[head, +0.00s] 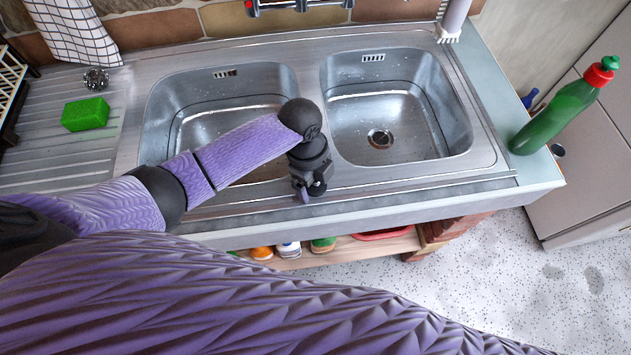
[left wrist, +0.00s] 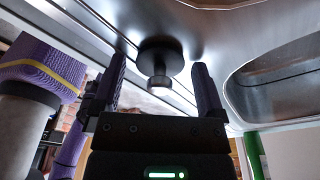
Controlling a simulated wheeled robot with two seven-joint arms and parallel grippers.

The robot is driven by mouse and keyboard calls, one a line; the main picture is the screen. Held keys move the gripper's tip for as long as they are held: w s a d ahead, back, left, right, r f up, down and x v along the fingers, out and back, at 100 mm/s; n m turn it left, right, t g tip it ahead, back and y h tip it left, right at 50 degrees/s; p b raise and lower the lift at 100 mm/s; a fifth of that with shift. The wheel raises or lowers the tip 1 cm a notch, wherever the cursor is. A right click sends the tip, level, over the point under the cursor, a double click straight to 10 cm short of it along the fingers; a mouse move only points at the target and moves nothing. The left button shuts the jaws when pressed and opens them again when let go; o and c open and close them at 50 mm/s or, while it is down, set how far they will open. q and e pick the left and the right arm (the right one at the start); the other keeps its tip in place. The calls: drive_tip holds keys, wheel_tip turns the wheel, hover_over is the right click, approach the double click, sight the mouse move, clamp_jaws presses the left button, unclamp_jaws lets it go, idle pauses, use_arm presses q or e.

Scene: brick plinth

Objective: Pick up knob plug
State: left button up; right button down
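The knob plug (left wrist: 160,60) shows in the left wrist view as a dark round disc with a short, bright-ended knob. It sits on the steel of the sink unit. My left gripper (left wrist: 160,88) is open, with one finger on each side of the knob and a visible gap to both. In the head view my left gripper (head: 306,192) points down at the front rim of the sink, near the divider between the basins. The plug cannot be made out there, as the gripper covers that spot. My right gripper is not in view.
The steel sink (head: 490,165) has two empty basins. A green sponge (head: 86,114) and a metal scourer (head: 96,79) lie on the left drainboard. A green bottle (head: 556,115) stands on the right counter. A shelf with bottles (head: 290,249) is below the front edge.

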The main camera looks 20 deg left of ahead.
use_arm(q)
drive_tip(key=c, duration=1.1)
drive_tip(key=shift+o, duration=0.2)
drive_tip(key=shift+r, duration=0.15)
